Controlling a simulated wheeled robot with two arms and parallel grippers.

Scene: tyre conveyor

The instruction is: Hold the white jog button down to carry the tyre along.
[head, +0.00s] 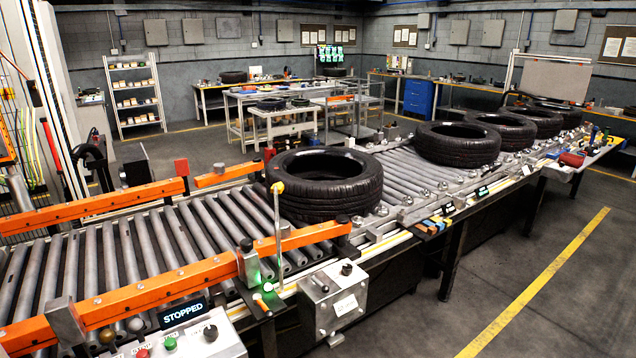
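The nearest black tyre (322,203) lies flat on the roller conveyor (205,228), at the right end of the orange guide rails. A control panel (228,346) stands at the bottom left with a red button (142,352), a green button (169,343) and a black knob (210,333). Its display (183,311) reads STOPPED. Pale round knobs show beside the panel; I cannot tell whether one is the white jog button. Neither of my grippers is in view.
Several more tyres (457,146) lie farther along the conveyor. A near orange rail (150,285) and a far orange rail (95,205) flank the rollers. A grey box with a knob (338,298) hangs on the near side. Open floor (500,270) lies to the right.

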